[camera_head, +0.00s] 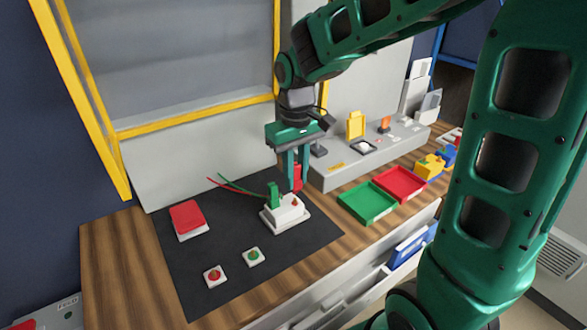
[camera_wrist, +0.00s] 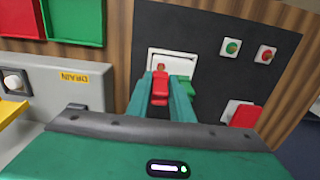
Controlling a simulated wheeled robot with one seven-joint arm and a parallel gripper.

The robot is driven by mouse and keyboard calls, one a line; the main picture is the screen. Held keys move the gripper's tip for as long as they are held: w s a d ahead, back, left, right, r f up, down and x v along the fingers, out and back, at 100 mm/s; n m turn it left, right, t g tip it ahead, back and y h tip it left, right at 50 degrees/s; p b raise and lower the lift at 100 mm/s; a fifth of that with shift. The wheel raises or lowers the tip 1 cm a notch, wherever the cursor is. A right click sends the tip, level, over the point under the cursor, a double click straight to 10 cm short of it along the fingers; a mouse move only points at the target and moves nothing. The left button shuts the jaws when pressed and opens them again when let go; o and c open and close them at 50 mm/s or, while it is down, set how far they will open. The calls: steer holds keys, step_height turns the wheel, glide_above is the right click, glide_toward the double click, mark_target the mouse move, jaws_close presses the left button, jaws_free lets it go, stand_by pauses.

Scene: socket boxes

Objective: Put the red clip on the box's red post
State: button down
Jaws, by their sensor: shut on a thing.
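The white box (camera_head: 284,214) stands on the dark mat, and its red post (camera_head: 295,203) sticks up on its right side. A green clip (camera_head: 273,194) stands upright on the box to the left of that post. My gripper (camera_head: 295,183) points down just above the box, shut on the red clip (camera_head: 298,174). The red clip is above the red post and looks apart from it. In the wrist view the red clip (camera_wrist: 160,88) sits between my two fingers, with the box (camera_wrist: 185,60) behind it. The fingers hide part of the box there.
Red and green wires (camera_head: 232,186) run left from the box. A red-lidded box (camera_head: 188,218) and two small button plates, red (camera_head: 215,276) and green (camera_head: 253,257), lie on the mat (camera_head: 190,265). Green (camera_head: 366,203) and red (camera_head: 400,184) trays and a grey console (camera_head: 335,176) stand right.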

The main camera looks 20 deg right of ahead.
steer(key=shift+f, duration=1.05)
steer(key=shift+s+r, duration=0.1)
steer(key=shift+s, duration=0.1)
steer(key=shift+f, duration=0.3)
steer(key=shift+f, duration=0.65)
steer(key=shift+f, duration=0.5)
stand_by(0.4)
steer(key=c, duration=1.5)
jaws_free()
